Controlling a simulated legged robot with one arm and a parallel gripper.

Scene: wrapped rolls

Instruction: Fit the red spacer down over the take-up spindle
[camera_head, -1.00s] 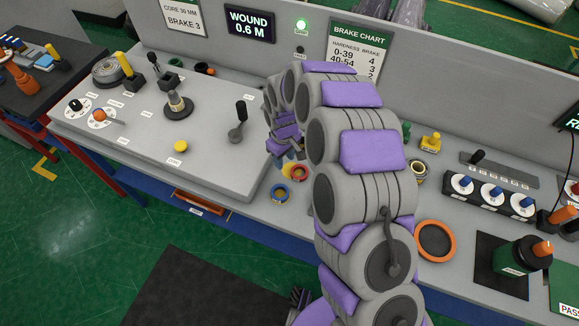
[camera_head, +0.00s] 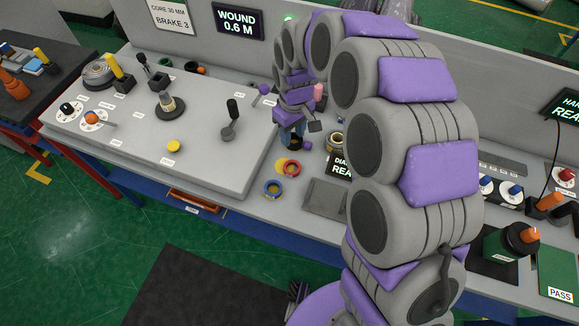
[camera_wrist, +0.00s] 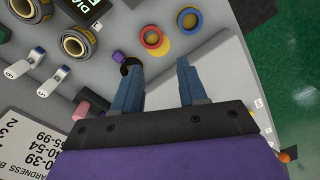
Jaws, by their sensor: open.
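The red spacer (camera_head: 291,169) is a ring lying flat on the grey bench, right of the console. It also shows in the wrist view (camera_wrist: 151,30), ahead of the fingers. A yellow piece (camera_head: 281,163) lies close behind it and a blue ring (camera_head: 273,197) in front. A short upright post on a dark round base, apparently the take-up spindle (camera_head: 166,101), stands on the console; nothing red is on it. My gripper (camera_wrist: 156,72) is open, with nothing between its blue fingers. In the head view it hangs behind the rings, its tips partly hidden.
A grey square tray (camera_head: 325,198) lies right of the rings. A black cup-like piece (camera_wrist: 131,65) is close beside one finger, with a small purple piece next to it. A black-knobbed lever (camera_head: 230,118) rises from the console's right part. My arm hides the bench's middle.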

